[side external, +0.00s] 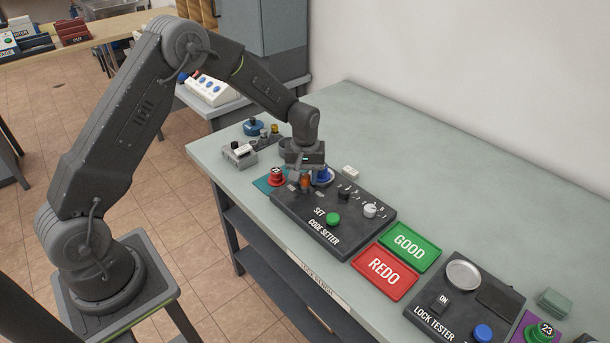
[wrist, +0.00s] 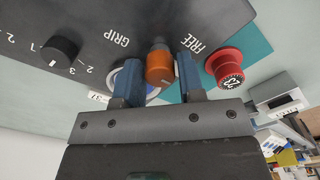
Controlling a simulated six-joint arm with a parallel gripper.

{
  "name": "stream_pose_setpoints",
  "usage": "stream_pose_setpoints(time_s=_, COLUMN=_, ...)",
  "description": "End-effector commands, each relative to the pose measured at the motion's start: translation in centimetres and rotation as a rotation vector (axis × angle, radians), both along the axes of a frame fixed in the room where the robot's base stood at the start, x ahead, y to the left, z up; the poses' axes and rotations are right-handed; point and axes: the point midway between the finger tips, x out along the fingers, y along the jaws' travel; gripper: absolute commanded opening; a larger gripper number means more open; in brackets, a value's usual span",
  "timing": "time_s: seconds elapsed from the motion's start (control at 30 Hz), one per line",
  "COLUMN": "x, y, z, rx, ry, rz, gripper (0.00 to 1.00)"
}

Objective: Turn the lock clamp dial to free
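The orange lock clamp dial (wrist: 160,68) is on the dark code setter panel (side external: 345,222). In the wrist view it lies between the printed words GRIP on the left and FREE on the right; its pointer direction is not clear. My gripper (wrist: 160,80) has its two blue fingers on either side of the dial, very close to it. I cannot tell whether they touch it. In the side view my gripper (side external: 305,176) is low over the panel's far end, partly hiding the dial (side external: 305,183).
A red numbered lock (wrist: 228,68) stands close to the right finger. A black knob (wrist: 59,50), a green SET button (side external: 333,219) and a white knob (side external: 370,210) are on the panel. GOOD (side external: 424,238) and REDO (side external: 370,280) trays lie beyond.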

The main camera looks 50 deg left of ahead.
Motion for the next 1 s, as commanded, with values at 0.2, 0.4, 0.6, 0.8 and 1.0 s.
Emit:
stream_pose_setpoints(time_s=0.2, x=0.0, y=0.0, z=0.0, rx=0.0, ry=0.0, rz=-0.001, gripper=0.55)
stream_pose_setpoints(time_s=0.4, x=0.0, y=0.0, z=0.1, rx=0.0, ry=0.0, rz=-0.002, gripper=0.55)
stream_pose_setpoints(time_s=0.6, x=0.1, y=0.0, z=1.7, rx=0.001, ry=-0.004, rz=-0.002, gripper=0.55)
stream_pose_setpoints(time_s=0.8, x=0.1, y=0.0, z=6.0, rx=0.001, ry=-0.006, rz=-0.002, gripper=0.55)
stream_pose_setpoints(time_s=1.0, x=0.1, y=0.0, z=10.3, rx=0.001, ry=-0.005, rz=-0.001, gripper=0.55)
